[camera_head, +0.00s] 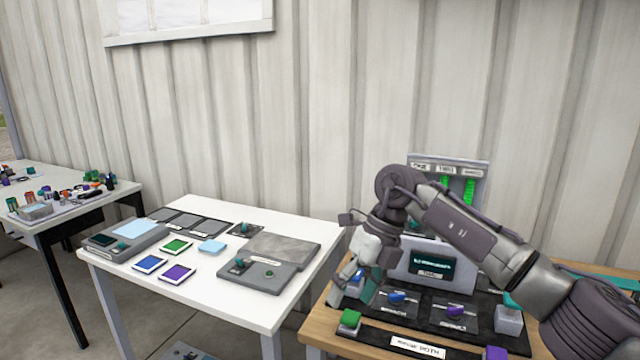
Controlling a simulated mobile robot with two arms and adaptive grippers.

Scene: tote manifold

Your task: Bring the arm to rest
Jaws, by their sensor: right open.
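My right arm comes in from the lower right and reaches over the wooden table. My right gripper (352,290) points down at the left part of the black panel on that table. It is open, and I see nothing held between its fingers. A small block with a blue top sits close by the fingers, partly hidden by them; I cannot tell whether they touch it. My left gripper is not in view.
A device with a dark screen (432,264) stands behind the panel, partly behind my arm. Blue (397,297) and purple (456,311) knobs and a green block (349,318) are near the gripper. A white table (215,322) with flat plates stands left. A corrugated wall is behind.

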